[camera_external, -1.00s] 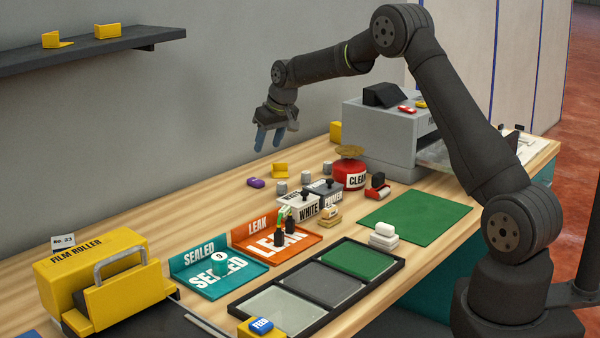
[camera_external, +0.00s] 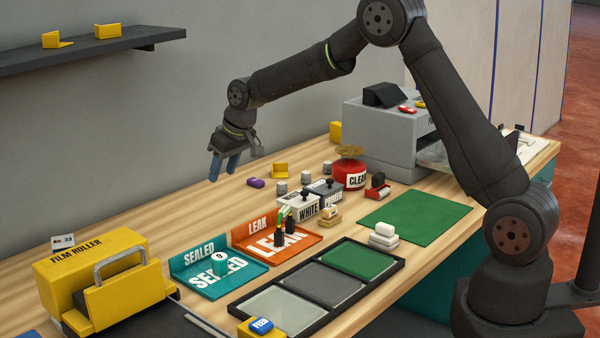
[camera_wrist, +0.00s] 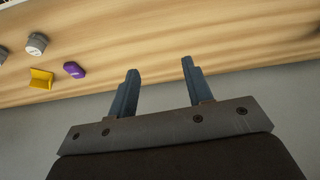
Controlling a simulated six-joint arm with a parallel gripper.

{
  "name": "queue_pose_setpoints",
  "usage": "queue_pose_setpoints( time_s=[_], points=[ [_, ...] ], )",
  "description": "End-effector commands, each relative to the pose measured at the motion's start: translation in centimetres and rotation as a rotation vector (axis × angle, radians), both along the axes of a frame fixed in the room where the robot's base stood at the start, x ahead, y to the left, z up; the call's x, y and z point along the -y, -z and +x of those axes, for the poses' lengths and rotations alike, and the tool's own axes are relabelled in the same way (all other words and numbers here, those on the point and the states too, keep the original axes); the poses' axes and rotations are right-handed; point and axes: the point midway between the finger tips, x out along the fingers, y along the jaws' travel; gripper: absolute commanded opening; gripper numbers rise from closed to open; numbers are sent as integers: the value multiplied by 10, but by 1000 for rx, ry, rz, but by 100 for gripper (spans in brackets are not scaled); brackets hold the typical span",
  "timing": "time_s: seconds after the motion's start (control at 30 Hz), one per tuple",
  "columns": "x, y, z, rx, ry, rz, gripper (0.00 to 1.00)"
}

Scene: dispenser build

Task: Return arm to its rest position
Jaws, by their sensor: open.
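My gripper (camera_external: 223,167) hangs above the back of the wooden table (camera_external: 190,215), near the wall, in the external view. Its two blue fingers point down and hold nothing.
A purple piece (camera_external: 256,183) and a yellow holder (camera_external: 280,170) lie right of the gripper. The SEALED tray (camera_external: 192,262), LEAK tray (camera_external: 310,240) and yellow film roller (camera_external: 90,265) stand in front. A shelf (camera_external: 90,52) is on the wall. Wood below the gripper is clear.

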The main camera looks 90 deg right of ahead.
Motion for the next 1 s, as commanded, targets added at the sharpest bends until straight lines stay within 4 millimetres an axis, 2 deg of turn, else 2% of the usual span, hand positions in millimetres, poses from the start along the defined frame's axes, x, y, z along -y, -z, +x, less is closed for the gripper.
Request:
queue_pose_setpoints(
  time_s=[0.03,0.5,1.0],
  points=[
    [-11,1,4,-2,-15,1,46],
    [-100,5,34,-2,-133,-2,46],
    [-198,11,49,-3,-262,-4,46]
  ],
)
